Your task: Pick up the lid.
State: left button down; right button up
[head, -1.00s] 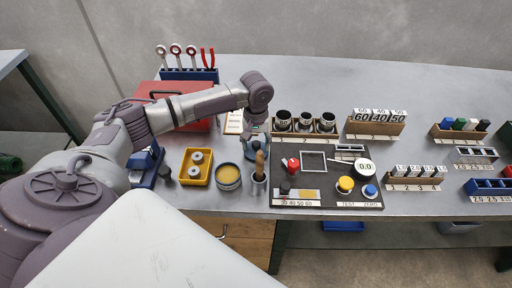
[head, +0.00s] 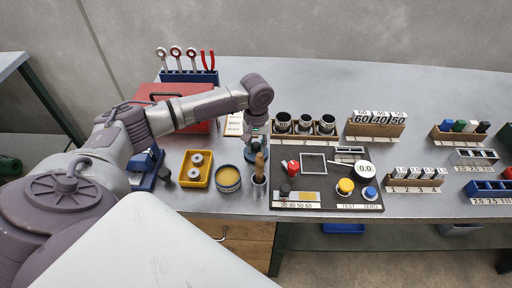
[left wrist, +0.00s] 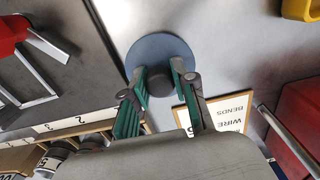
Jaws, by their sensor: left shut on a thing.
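The lid is a flat blue-grey disc with a dark knob. It shows in the left wrist view (left wrist: 160,45) and, partly hidden by my gripper, in the head view (head: 250,153). My left gripper (left wrist: 160,76) is shut on the lid's knob, one finger on each side. In the head view, my left gripper (head: 254,132) points down over the bench behind the round tin. I cannot tell whether the lid touches the bench. The blue-rimmed tin (head: 228,178) is open and holds something yellowish. My right gripper is not in view.
A yellow tray (head: 197,168) is left of the tin, and a dark panel (head: 335,200) is to the right. A red toolbox (head: 190,127) and a card (left wrist: 228,108) are nearby.

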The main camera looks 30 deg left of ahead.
aim_at(256, 144)
pick_arm(q)
jog(key=shift+r, duration=0.4)
notch_tip(256, 144, up, 2)
jog(key=shift+w+r+b, duration=0.1)
jog(key=shift+r+b, duration=0.15)
jog(key=shift+b, duration=0.1)
jog(key=s+d+r+b, duration=0.1)
jog(key=s+d+r, duration=0.1)
jog(key=d+r, duration=0.5)
jog(key=d, duration=0.4)
jog(key=shift+s+d+r, duration=0.2)
jog(key=shift+s+r, duration=0.05)
jog(key=shift+s, duration=0.15)
